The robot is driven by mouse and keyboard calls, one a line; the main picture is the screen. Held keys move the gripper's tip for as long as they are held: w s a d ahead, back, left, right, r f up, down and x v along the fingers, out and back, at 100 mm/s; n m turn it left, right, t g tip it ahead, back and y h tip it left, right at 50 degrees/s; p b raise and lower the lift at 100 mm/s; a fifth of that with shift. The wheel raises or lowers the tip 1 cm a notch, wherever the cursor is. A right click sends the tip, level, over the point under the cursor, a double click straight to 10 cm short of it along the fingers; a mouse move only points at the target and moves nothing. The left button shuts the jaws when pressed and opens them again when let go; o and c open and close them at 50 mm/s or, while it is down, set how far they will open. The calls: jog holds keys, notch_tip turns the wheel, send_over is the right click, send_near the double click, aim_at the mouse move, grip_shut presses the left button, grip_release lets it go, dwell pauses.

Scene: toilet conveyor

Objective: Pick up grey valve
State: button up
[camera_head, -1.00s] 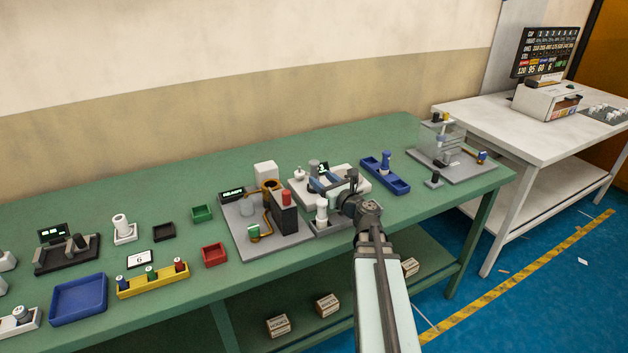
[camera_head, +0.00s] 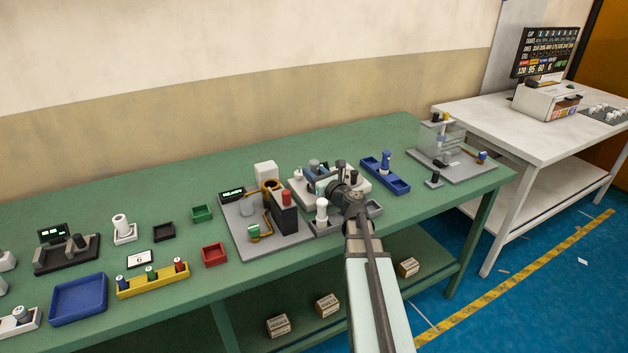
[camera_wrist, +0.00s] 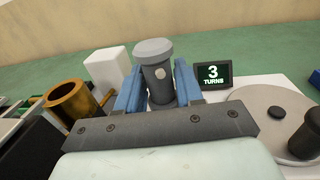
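The grey valve is an upright dark grey cylinder with a lighter, wider cap. In the wrist view the grey valve (camera_wrist: 156,80) stands between the two blue fingers of my gripper (camera_wrist: 158,83). One finger is on each side of it. I cannot tell whether both fingers touch it or a small gap is left. Its lower end is hidden behind the gripper's grey bar. In the head view my gripper (camera_head: 320,175) is over the white station on the green bench, and the valve is small and partly covered there.
A small "3 TURNS" display (camera_wrist: 212,74) stands just right of the valve. A round grey plate with a black knob (camera_wrist: 308,138) is at the right. A copper-coloured cup (camera_wrist: 72,100) and a white block (camera_wrist: 108,70) are at the left. A blue tray (camera_head: 386,177) lies right of the station.

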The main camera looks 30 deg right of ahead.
grip_shut()
jog(key=shift+r, duration=0.1)
